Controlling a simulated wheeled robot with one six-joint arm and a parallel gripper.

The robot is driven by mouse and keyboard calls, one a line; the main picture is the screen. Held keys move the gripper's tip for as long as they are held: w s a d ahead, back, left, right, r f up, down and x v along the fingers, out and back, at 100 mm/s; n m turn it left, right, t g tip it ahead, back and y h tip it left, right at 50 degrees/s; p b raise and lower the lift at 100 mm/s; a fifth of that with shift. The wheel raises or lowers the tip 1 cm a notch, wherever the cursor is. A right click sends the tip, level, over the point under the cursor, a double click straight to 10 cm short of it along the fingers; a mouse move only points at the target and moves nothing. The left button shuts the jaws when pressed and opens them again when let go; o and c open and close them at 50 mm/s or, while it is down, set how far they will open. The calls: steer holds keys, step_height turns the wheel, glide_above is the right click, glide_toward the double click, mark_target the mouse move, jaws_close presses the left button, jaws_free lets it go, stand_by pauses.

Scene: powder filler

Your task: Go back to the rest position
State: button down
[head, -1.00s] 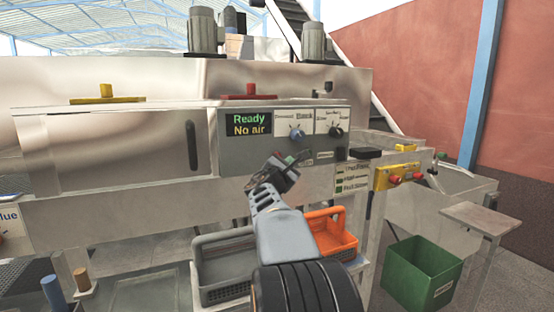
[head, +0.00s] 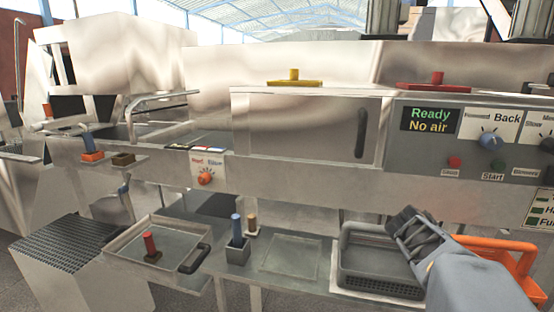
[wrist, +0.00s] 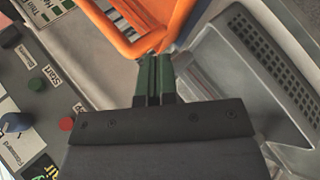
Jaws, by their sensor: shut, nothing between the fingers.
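My gripper (head: 401,221) is in front of the machine, at the right of the head view, over the grey basket (head: 380,270). In the wrist view my gripper (wrist: 154,58) shows its two green fingers close together with nothing between them. The orange basket (head: 500,250) is beside my arm at the right, partly hidden by it. In the wrist view the orange basket (wrist: 140,40) is beyond the fingertips, and the grey basket (wrist: 255,80) is to the right. I cannot tell whether the fingertips touch either basket.
The control panel (head: 480,140) reads "Ready" and "No air" and has a knob and buttons. A metal tray (head: 160,262) with a red peg (head: 150,245) stands at lower left.

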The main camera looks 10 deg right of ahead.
steer(key=s+a+r+y+p, duration=0.1)
steer(key=s+a+y+p, duration=0.1)
steer(key=a, duration=0.7)
steer(key=s+a+r+m+t+y+p, duration=0.1)
steer(key=s+a+y+p, duration=0.2)
steer(key=a, duration=0.6)
steer(key=s+a+r+m+y+p, duration=0.1)
steer(key=a+y+p, duration=0.3)
steer(key=a, duration=0.5)
steer(key=shift+s+a+r+p, duration=0.25)
steer(key=shift+s+r+p, duration=0.3)
steer(key=shift+s+p, duration=0.2)
